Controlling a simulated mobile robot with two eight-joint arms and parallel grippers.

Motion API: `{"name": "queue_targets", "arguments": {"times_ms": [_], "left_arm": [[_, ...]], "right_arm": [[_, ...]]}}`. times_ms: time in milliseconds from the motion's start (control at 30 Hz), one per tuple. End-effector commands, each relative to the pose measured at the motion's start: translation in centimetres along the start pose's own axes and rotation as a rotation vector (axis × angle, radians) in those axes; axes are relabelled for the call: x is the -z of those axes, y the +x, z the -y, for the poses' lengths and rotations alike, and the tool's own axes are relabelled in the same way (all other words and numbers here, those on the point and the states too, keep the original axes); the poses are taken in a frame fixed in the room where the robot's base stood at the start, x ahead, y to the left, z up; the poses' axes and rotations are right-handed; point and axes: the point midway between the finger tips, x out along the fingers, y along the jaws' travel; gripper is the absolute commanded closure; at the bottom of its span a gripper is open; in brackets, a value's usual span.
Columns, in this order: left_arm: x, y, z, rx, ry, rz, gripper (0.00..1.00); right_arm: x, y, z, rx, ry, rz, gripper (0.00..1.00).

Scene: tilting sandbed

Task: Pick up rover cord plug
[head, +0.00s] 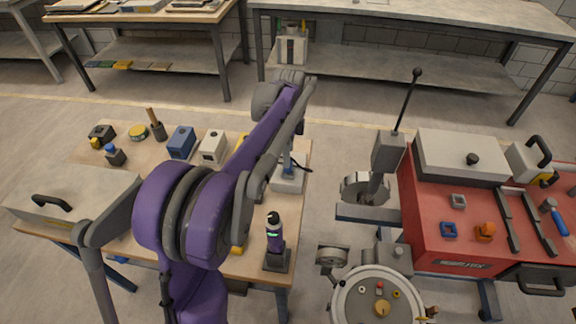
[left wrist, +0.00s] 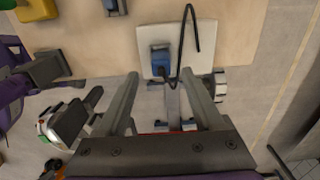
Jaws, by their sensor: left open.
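The rover cord plug (left wrist: 160,62) looks like a small blue block with a black cord curving up from it. It sits on a pale flat plate (left wrist: 203,38) near the table edge. In the head view, the pale plate (head: 289,184) and black cord show just right of my left arm. My left gripper (left wrist: 161,74) is open, its two fingers pointing toward the plate with the plug between their tips in the picture. Nothing is held, and I cannot tell the remaining height above the plug. My right gripper is not in view.
A purple device (head: 275,232) stands in a dark holder close by on the wooden table. A blue box (head: 181,141) and a white box (head: 213,146) stand left of my arm. A red cabinet (head: 432,224) and a round grey machine (head: 379,299) stand to the right.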

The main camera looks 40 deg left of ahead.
Motion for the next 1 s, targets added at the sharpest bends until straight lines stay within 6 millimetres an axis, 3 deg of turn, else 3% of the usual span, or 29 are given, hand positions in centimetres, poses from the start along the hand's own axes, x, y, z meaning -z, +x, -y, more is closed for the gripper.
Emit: {"name": "queue_targets", "arguments": {"times_ms": [400,700,1000], "left_arm": [[-0.1,5.0,0.0,0.001,-0.001,0.000,0.31],[-0.1,5.5,0.0,0.001,-0.001,0.000,0.31],[-0.1,5.5,0.0,0.001,-0.001,0.000,0.83]], "right_arm": [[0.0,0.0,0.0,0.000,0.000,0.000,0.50],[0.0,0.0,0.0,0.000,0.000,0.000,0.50],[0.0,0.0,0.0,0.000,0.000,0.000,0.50]]}}
